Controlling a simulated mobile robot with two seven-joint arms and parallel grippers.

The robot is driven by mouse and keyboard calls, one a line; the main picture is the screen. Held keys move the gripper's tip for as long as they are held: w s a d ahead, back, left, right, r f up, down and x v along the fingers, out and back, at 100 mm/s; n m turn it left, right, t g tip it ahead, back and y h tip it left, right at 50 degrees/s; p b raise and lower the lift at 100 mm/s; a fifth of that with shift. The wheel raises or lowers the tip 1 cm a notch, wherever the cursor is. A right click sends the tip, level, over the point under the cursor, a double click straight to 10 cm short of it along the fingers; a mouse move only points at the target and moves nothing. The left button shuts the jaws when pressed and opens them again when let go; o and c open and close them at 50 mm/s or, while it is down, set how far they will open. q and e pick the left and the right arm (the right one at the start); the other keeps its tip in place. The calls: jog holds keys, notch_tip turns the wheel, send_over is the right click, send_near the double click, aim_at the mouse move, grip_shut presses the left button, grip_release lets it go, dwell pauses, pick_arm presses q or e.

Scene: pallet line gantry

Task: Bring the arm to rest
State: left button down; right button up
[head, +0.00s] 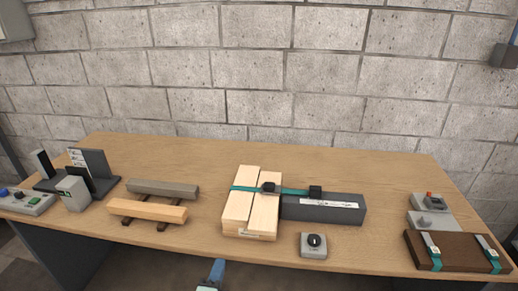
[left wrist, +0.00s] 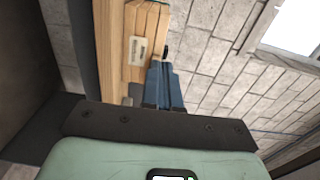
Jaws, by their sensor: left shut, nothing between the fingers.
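My left gripper (head: 216,271) shows at the bottom edge of the head view, in front of the table's front edge and below the wooden block bundle (head: 240,212). Only its blue fingertips and a bit of pale green show there. In the left wrist view its blue fingers (left wrist: 163,86) are together with nothing between them. The end of the wooden bundle (left wrist: 145,45), with a small label, shows beyond them. My right gripper is in neither view.
The table (head: 330,160) is clear along its back. A dark box (head: 345,212) and a knob box (head: 313,245) stand right of the bundle. Two bars (head: 150,210) lie left. A brown board (head: 455,250) with teal straps and control boxes (head: 430,219) are at the right.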

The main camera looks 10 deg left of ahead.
pick_arm(q)
jog(key=s+a+f+n+g+p, duration=0.1)
jog(key=s+f+n+g+p, duration=0.4)
jog(key=f, duration=0.5)
jog(key=s+a+f+n+g+p, duration=0.1)
jog(key=s+f+n+g+p, duration=0.1)
jog(key=s+f+n+g, duration=0.7)
jog(key=s+d+f+n+g+h+p, duration=0.1)
jog(key=s+f+n, duration=0.1)
jog(key=s, duration=0.3)
jog(key=s+d+f+n+g+h+p, duration=0.1)
jog(key=s+d+f+n+g+p, duration=0.1)
jog(key=s, duration=0.4)
jog(key=s+d+f+n+g+h+p, duration=0.1)
jog(key=s+d+f+n, duration=0.1)
jog(key=s+n, duration=0.2)
jog(key=shift+s+g+p, duration=0.3)
jog(key=shift+s+g, duration=0.1)
jog(key=shift+s, duration=0.25)
jog(key=shift+w, duration=0.1)
